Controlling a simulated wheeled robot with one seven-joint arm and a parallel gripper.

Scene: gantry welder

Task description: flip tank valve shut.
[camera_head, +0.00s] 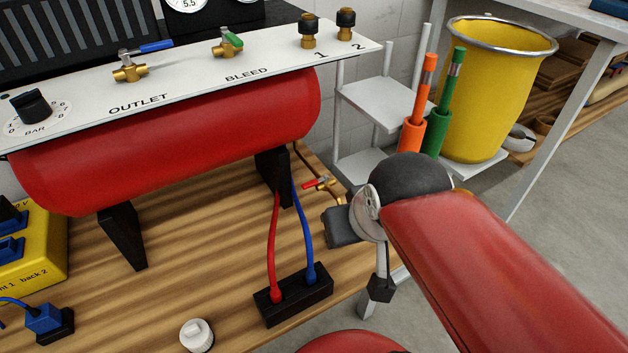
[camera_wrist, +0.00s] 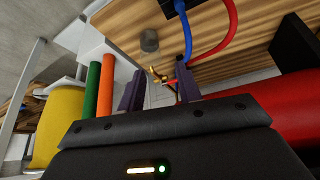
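The tank valve has a small brass body (camera_head: 325,183) and a red lever (camera_head: 309,184). It sits just past the right end of the red tank (camera_head: 180,140), near the table's back edge. In the head view the lever points left from the body, roughly level. In the wrist view the brass valve (camera_wrist: 157,76) shows between and beyond the fingers, with part of its red lever near the right finger. My gripper (camera_wrist: 159,84) is open and empty, with its two dark fingers apart. In the head view its fingers are largely hidden by my wrist; contact with the valve cannot be told.
A white panel (camera_head: 190,80) above the tank carries a blue-handled outlet valve (camera_head: 145,48) and a green-handled bleed valve (camera_head: 230,43). Red and blue cables rise from a black block (camera_head: 293,295). Orange and green rods and a yellow bin (camera_head: 495,90) stand right.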

